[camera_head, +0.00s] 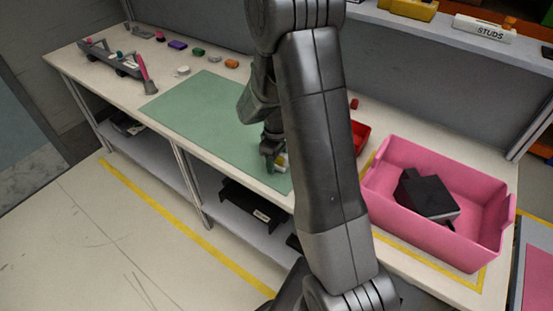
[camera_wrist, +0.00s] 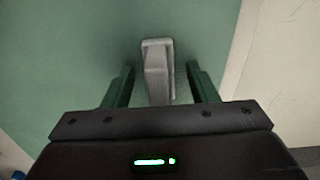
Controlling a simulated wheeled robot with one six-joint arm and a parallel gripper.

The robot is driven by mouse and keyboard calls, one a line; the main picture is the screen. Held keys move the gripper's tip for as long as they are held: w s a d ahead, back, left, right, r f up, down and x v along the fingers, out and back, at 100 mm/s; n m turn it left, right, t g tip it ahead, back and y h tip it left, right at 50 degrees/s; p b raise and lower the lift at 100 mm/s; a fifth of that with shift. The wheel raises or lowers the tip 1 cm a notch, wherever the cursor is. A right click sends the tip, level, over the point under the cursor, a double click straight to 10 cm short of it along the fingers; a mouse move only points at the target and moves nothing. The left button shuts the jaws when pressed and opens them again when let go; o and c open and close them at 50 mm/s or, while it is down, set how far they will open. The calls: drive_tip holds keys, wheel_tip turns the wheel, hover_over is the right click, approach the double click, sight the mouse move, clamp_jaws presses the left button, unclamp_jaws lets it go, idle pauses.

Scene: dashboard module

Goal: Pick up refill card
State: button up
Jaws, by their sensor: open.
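I cannot make out a thing that is clearly the refill card. In the wrist view a pale grey, narrow block-like piece (camera_wrist: 157,72) lies over the green mat (camera_wrist: 60,60). It shows between the two fingers of my open gripper (camera_wrist: 160,85), with a gap on each side. In the head view my gripper (camera_head: 272,152) is low over the right end of the green mat (camera_head: 195,115).
A pink bin (camera_head: 480,205) holding a dark boxy item (camera_head: 430,195) stands right of my arm. A red tray (camera_head: 361,135) is partly hidden behind the arm. Several small coloured pieces and a grey rack (camera_head: 110,60) are at the bench's far left. The mat's left part is clear.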

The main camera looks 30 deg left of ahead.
drive_tip(key=c, duration=1.1)
drive_tip(key=shift+r, duration=0.15)
